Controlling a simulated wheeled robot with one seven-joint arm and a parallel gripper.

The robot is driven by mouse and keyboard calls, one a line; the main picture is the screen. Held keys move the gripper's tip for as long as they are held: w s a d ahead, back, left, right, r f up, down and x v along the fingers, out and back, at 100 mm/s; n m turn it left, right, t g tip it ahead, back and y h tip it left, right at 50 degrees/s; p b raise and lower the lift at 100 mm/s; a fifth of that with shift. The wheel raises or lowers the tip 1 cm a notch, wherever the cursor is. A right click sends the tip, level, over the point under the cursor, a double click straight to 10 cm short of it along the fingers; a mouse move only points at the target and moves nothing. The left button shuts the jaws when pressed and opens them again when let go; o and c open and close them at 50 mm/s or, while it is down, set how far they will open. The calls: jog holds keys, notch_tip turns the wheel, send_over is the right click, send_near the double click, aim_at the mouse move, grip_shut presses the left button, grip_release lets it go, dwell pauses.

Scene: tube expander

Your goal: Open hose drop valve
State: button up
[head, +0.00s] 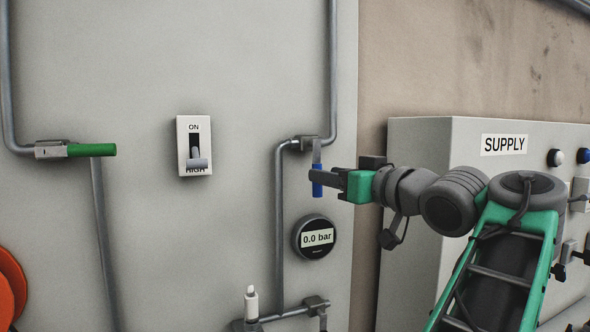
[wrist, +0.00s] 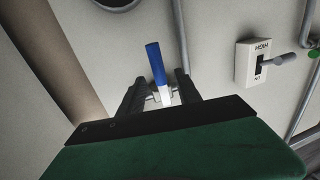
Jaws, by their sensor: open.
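A valve with a blue-handled lever (head: 317,182) sits on the grey pipe above the pressure gauge in the head view. Its lever hangs down, across the line of the pipe's short horizontal run. In the wrist view the blue handle (wrist: 155,63) and its pale metal stem (wrist: 164,95) stand between my two fingers. My gripper (head: 322,176) reaches in from the right at the lever; in the wrist view my gripper (wrist: 160,80) is open, with a finger on each side of the lever. Whether either finger touches it I cannot tell. No label names this valve.
The gauge (head: 314,237) below reads 0.0 bar. A green-handled valve (head: 90,150) and an ON/HIGH switch (head: 194,146) are to the left. Another valve (head: 316,304) is low down. The SUPPLY cabinet (head: 430,135) stands behind my arm. An orange reel (head: 10,287) shows at lower left.

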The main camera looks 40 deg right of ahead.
jog(key=w+p, duration=0.2)
jog(key=w, duration=0.5)
jog(key=shift+w+d+r, duration=0.15)
jog(key=shift+d, duration=0.2)
jog(key=shift+c, duration=0.2)
grip_shut()
dwell(0.8)
